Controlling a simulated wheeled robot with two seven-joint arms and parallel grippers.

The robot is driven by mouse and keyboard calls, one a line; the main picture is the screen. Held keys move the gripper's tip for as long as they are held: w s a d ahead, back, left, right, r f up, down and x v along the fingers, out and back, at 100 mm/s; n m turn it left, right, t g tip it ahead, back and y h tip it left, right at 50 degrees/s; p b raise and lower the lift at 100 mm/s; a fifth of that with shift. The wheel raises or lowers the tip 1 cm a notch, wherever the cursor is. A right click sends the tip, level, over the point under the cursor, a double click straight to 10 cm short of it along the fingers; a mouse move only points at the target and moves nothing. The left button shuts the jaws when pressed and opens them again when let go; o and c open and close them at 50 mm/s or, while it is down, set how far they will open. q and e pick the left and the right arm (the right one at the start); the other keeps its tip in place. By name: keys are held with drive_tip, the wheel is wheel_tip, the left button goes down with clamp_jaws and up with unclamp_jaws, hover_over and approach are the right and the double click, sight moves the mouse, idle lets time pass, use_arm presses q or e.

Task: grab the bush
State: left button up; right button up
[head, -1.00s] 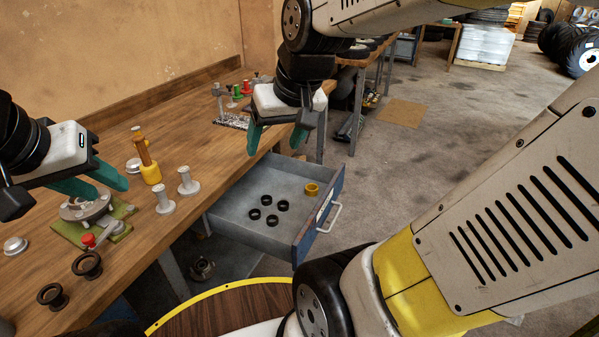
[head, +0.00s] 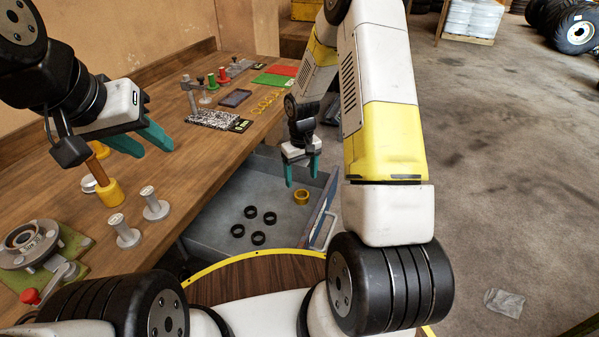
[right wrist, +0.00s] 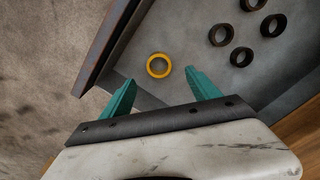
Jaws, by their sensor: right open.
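A yellow ring-shaped bush (head: 302,197) lies in the open grey drawer (head: 213,208), near its front right. In the right wrist view the yellow bush (right wrist: 159,65) shows just past and between my fingertips. Several black ring bushes (head: 258,238) lie in the drawer to its left; some also show in the right wrist view (right wrist: 242,57). My right gripper (head: 302,178) is open and empty, pointing down above the yellow bush and apart from it. My left gripper (head: 156,152) is open and empty over the workbench.
The wooden workbench (head: 185,175) carries a yellow-based tool with a wooden handle (head: 109,190), two grey metal posts (head: 154,205), and a round fixture on a green plate (head: 38,245). The drawer front (head: 322,212) stands right of the yellow bush. Open floor lies to the right.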

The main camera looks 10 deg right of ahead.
sight(302, 194)
wheel_tip(302, 194, down, 8)
drive_tip(key=shift+d+f, duration=0.1)
idle(0.4)
drive_tip(key=shift+c, duration=0.2)
clamp_jaws()
